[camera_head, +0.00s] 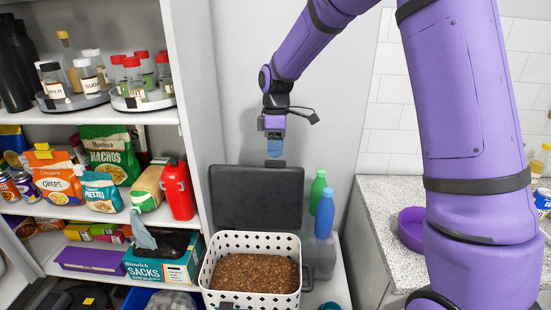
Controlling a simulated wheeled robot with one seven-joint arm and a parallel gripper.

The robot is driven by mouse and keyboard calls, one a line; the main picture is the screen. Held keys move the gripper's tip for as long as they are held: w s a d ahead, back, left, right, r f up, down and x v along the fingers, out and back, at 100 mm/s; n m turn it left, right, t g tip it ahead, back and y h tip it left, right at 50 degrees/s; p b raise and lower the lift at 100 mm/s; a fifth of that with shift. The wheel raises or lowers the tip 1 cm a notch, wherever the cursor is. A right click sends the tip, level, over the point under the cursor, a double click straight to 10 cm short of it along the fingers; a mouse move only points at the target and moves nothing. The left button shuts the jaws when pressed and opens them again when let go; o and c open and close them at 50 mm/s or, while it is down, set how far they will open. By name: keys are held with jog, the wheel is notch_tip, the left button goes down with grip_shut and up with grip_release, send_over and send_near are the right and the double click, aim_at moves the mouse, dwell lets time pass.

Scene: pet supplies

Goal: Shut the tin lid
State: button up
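The tin is a white bin (206,272) with a dark lattice pattern, low in the middle of the view and filled with brown kibble (255,273). Its dark grey lid (257,198) stands open and upright at the back of the bin. My gripper (275,158) points down at the top edge of the lid, right of its middle. A small dark piece shows between the fingertips and the lid edge. I cannot tell whether they touch or whether the fingers are open or shut.
Green (317,187) and blue (325,213) bottles stand close right of the lid. A shelf unit (190,130) with jars, a red canister (177,190) and snack bags is on the left. A speckled counter (380,215) with a purple bowl (411,228) is on the right.

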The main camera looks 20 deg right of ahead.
jog(key=shift+s+a+f, duration=0.1)
jog(key=shift+s+f, duration=0.05)
jog(key=shift+f, duration=0.7)
jog(key=shift+s+a+f, duration=0.1)
jog(key=shift+s+f, duration=0.05)
jog(key=shift+f, duration=0.7)
grip_shut()
